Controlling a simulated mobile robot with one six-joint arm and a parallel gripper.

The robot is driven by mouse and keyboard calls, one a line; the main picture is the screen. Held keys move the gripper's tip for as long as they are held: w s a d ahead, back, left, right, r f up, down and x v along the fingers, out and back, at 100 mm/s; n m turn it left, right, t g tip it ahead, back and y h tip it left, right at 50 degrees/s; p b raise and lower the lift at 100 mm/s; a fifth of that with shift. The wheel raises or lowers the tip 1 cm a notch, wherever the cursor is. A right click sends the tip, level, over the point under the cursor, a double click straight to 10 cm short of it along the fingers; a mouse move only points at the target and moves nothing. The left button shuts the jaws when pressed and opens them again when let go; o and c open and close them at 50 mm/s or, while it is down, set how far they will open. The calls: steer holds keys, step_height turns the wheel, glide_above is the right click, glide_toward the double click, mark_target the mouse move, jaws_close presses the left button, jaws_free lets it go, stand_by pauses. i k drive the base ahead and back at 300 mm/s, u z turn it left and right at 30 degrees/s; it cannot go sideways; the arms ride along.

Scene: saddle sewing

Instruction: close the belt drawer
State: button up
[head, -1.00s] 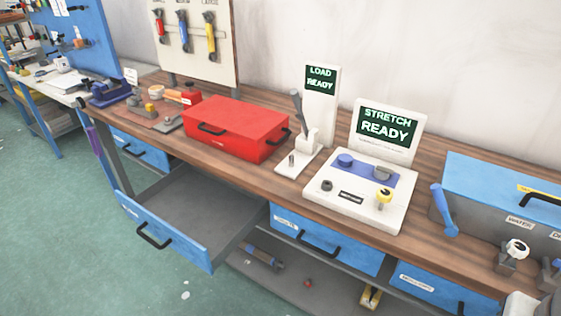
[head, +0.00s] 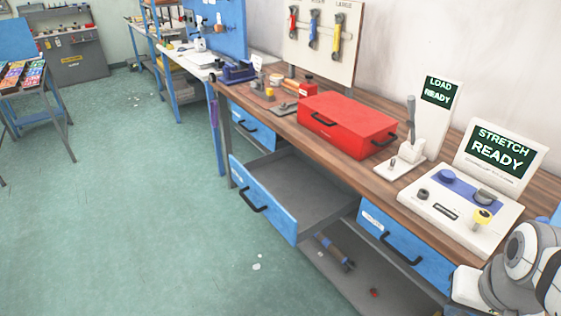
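An open drawer with a blue front and black handle (head: 262,199) sticks out from under the wooden workbench (head: 340,177). Its grey inside (head: 300,186) looks empty. The label on its front is too small to read, so I cannot tell whether it is the belt drawer. A shut blue drawer (head: 405,245) is to its right and another shut blue drawer (head: 252,124) is to its left. Part of my white and grey arm shows at the lower right edge. My gripper is not in view.
A red case (head: 347,124) sits on the bench above the open drawer. A white device with a "STRETCH READY" screen (head: 497,150) stands to its right. A lower shelf (head: 345,285) holds a few items. The green floor (head: 130,210) in front of the drawer is clear.

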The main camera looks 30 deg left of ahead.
mark_target(300, 198)
steer(key=u, duration=1.25)
steer(key=k, duration=1)
steer(key=u, duration=1)
steer(key=i, duration=1.75)
steer(key=z, duration=0.35)
